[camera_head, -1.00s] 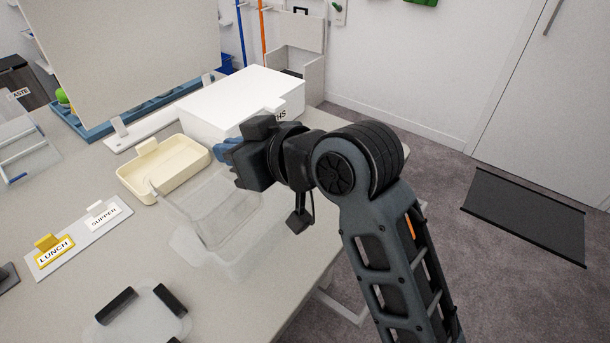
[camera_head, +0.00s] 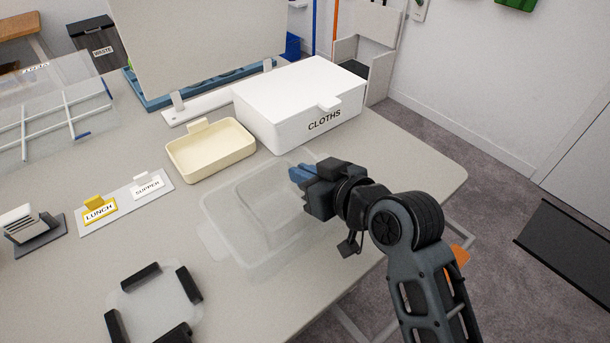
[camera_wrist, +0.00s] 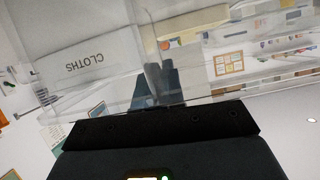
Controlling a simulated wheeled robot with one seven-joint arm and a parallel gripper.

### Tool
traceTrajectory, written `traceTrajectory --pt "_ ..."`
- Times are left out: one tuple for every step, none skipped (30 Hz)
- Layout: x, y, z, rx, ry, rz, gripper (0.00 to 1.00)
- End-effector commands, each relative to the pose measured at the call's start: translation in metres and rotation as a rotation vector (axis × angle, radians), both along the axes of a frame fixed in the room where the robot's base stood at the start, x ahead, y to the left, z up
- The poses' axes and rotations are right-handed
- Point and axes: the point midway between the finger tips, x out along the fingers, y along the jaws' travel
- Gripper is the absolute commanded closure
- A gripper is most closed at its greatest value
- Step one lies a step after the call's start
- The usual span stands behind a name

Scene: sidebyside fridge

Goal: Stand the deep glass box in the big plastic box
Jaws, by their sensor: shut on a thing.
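My gripper (camera_head: 301,175) is shut on the clear deep glass box (camera_head: 262,204), at its wall on the right side. The glass box looks tilted and overlaps the big plastic box (camera_head: 215,241), a translucent tub on the table. Both are see-through, so I cannot tell how far the glass box is inside the tub or whether it touches the bottom. In the wrist view, the fingers (camera_wrist: 157,82) show against the clear walls of the glass box (camera_wrist: 215,75).
A white box marked CLOTHS (camera_head: 300,105) and a cream tray (camera_head: 210,152) stand behind. A plate with LUNCH and SUPPER labels (camera_head: 125,203) lies left. A clear lidlike piece with black corner blocks (camera_head: 150,300) is at the front. The table's right edge is close to my arm.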

Motion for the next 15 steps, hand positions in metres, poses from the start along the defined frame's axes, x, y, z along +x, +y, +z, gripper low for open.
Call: traceTrajectory --pt "-0.0001 0.0000 -0.0032 0.001 -0.002 0.000 1.00" --pt "-0.0002 0.0000 -0.0048 0.001 -0.002 0.000 1.00" --pt "-0.0001 -0.0001 -0.0059 0.001 -0.002 -0.001 1.00" --pt "0.0000 -0.0001 -0.0063 0.001 -0.003 -0.001 1.00" --pt "0.0000 -0.0001 -0.0062 0.001 -0.003 -0.001 1.00" --pt "0.0000 -0.0001 -0.0061 0.001 -0.003 -0.001 1.00" --pt "0.0001 -0.0001 -0.0060 0.001 -0.003 -0.001 1.00" --pt "0.0001 -0.0001 -0.0059 0.001 -0.003 -0.001 1.00" --pt "0.0001 -0.0001 -0.0059 0.001 -0.003 -0.001 1.00" --pt "0.0001 -0.0002 -0.0060 0.001 -0.003 -0.001 1.00" --pt "0.0001 -0.0001 -0.0065 0.001 -0.003 -0.001 1.00" --pt "0.0001 -0.0001 -0.0078 0.001 -0.003 -0.001 1.00" --pt "0.0001 -0.0001 -0.0089 0.001 -0.003 -0.001 1.00" --pt "0.0001 -0.0001 -0.0098 0.001 -0.003 -0.001 1.00" --pt "-0.0001 -0.0003 -0.0099 0.000 -0.001 -0.001 0.89"
